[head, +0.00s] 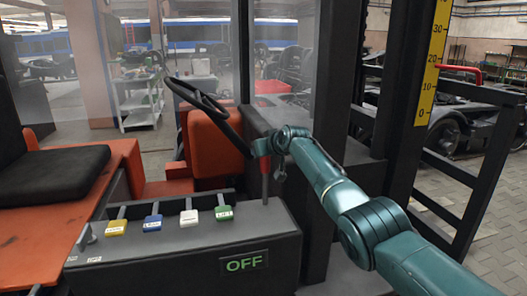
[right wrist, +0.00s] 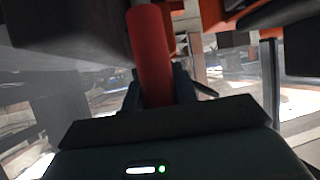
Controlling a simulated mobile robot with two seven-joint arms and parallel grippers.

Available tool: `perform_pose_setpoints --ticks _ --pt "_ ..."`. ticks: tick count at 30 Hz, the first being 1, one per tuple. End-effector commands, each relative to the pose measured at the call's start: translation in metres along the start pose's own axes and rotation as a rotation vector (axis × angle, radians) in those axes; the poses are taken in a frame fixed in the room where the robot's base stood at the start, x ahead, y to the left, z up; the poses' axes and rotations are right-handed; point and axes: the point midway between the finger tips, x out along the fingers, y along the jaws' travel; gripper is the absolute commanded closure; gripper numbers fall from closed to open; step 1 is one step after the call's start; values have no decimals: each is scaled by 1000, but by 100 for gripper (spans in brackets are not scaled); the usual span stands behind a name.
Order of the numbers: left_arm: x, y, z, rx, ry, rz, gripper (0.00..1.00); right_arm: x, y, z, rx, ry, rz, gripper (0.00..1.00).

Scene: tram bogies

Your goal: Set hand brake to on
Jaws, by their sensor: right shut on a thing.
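The hand brake (head: 265,187) is a thin upright lever with a red grip, standing on the right end of the dark console. Its red grip (right wrist: 150,50) fills the upper middle of the right wrist view. My right gripper (head: 265,160) comes in from the right and is shut on the red grip; its dark fingers (right wrist: 158,92) lie on both sides of it in the right wrist view. My left gripper is not in view.
Yellow (head: 116,228), blue (head: 152,223), white (head: 189,217) and green (head: 223,213) levers stand on the console to the left. A steering wheel (head: 205,108) is behind. A dark mast (head: 405,130) with a yellow scale (head: 432,60) rises on the right. A black seat (head: 50,170) is at left.

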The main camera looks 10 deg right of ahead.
Motion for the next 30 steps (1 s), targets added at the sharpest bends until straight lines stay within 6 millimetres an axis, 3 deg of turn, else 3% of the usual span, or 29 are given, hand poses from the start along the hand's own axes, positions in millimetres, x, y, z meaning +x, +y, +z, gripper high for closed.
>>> perform_pose_setpoints --ticks 20,21,28,30 --pt "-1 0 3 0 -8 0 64 0 0 -3 5 -24 -2 100" --pt "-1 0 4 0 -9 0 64 0 0 -3 5 -24 -2 70" --pt "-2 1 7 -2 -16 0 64 1 0 -1 5 -28 -2 51" --pt "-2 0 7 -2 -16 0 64 1 0 -1 5 -29 -2 50"
